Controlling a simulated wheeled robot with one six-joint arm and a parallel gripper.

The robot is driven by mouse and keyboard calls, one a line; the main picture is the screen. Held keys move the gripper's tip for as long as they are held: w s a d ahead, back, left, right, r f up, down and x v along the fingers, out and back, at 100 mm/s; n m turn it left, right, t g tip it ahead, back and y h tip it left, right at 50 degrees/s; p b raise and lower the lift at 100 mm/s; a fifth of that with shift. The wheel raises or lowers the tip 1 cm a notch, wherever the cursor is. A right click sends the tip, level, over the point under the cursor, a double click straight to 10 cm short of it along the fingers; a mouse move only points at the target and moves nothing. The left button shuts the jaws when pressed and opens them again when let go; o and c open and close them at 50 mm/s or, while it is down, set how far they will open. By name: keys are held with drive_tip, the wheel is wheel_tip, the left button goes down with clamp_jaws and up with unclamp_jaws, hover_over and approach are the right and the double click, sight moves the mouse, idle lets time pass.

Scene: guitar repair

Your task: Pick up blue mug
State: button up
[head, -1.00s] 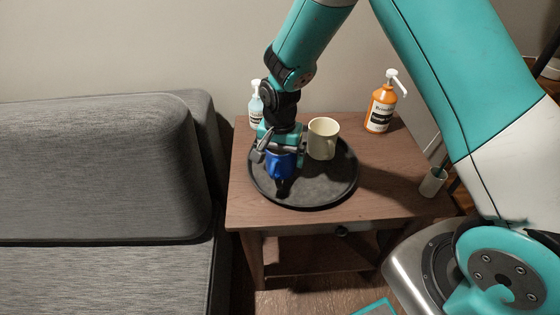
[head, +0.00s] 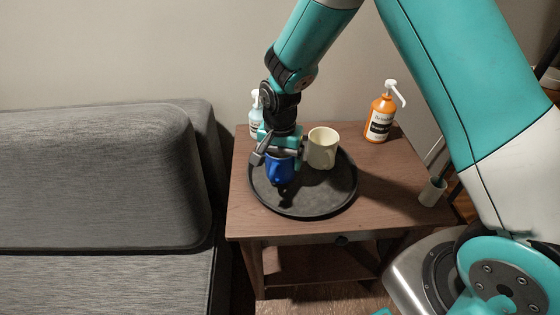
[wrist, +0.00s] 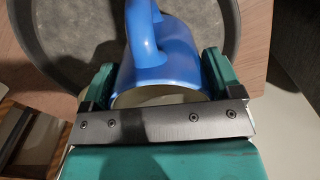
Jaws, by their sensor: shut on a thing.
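The blue mug (head: 280,170) is at the left part of the round dark tray (head: 318,208), with my gripper (head: 278,150) over it from above. In the wrist view, the blue mug (wrist: 168,62) sits between the two teal fingers, its handle toward the top of the picture. My gripper (wrist: 158,90) is shut on the mug's sides. Whether the mug's base touches the tray is hard to tell. The tray also shows behind the mug in the wrist view (wrist: 90,32).
A cream mug (head: 322,148) stands on the tray close to the right of my gripper. An orange pump bottle (head: 380,120), a clear pump bottle (head: 256,118) and a small light cup (head: 432,191) stand on the wooden table (head: 390,180). A grey sofa (head: 100,180) is at the left.

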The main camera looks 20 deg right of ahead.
wheel_tip(320, 180, up, 18)
drive_tip(key=p, duration=0.3)
drive_tip(key=d+f+n, duration=0.4)
drive_tip(key=d+f, duration=0.4)
drive_tip(key=d, duration=0.2)
drive_tip(key=s+r+n+p, duration=0.3)
drive_tip(key=s+p, duration=0.3)
drive_tip(key=p, duration=1.1)
drive_tip(key=shift+s+r+n+p, duration=0.3)
drive_tip(key=shift+r+p, duration=0.05)
